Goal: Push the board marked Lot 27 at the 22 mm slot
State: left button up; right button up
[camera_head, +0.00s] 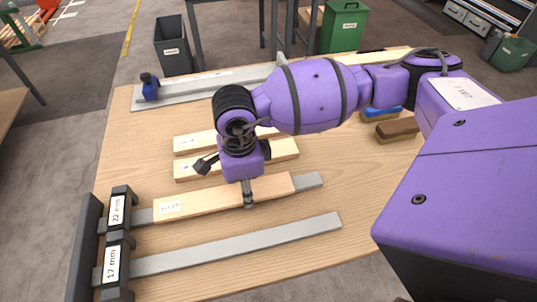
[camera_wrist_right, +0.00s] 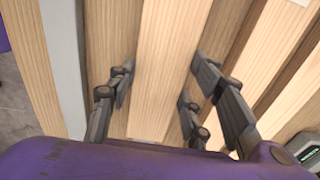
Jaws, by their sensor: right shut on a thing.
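The pale wooden board marked Lot 27 (camera_head: 215,201) lies along a grey metal rail (camera_head: 308,180) in the head view, its label near its left end. The rail leads left to the dark 22 mm slot block (camera_head: 118,208). A short stretch of bare rail shows between board and block. My right gripper (camera_head: 248,197) is shut on the board, right of its middle. In the right wrist view, the gripper's dark fingers (camera_wrist_right: 160,90) stand on both sides of a wooden board (camera_wrist_right: 165,55). The slot opening is not clearly visible. My left gripper is out of view.
The 17 mm block (camera_head: 112,265) and its rail (camera_head: 240,244) lie nearer the front. Two labelled boards (camera_head: 285,150) lie just behind the gripper. A blue-handled tool (camera_head: 149,88) stands at the far left, and a brown block (camera_head: 397,129) lies at right.

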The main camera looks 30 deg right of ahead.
aim_at(208, 199)
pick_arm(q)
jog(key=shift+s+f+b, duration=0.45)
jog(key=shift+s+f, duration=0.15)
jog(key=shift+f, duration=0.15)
pick_arm(e)
jog(key=shift+w+a+f, duration=0.1)
jog(key=shift+w+a, duration=0.35)
jog(key=shift+a, duration=1.2)
jog(key=shift+w+a, duration=0.5)
jog(key=shift+a, duration=1.15)
jog(key=shift+w+a+f, duration=0.1)
jog(key=shift+w+a, duration=0.35)
jog(key=shift+a, duration=1.2)
jog(key=shift+r, duration=0.1)
jog(key=shift+s+d, duration=0.1)
jog(key=shift+d, duration=0.5)
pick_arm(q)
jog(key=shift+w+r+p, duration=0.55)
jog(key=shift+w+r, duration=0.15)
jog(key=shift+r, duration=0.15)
pick_arm(e)
jog(key=shift+s+d, duration=0.4)
jog(key=shift+d, duration=0.85)
jog(key=shift+s+d, duration=0.35)
jog(key=shift+d, duration=0.85)
jog(key=shift+s+d, duration=0.4)
jog(key=shift+d, duration=0.85)
jog(key=o, duration=1.3)
jog(key=shift+w, duration=0.1)
jog(key=shift+r, duration=0.15)
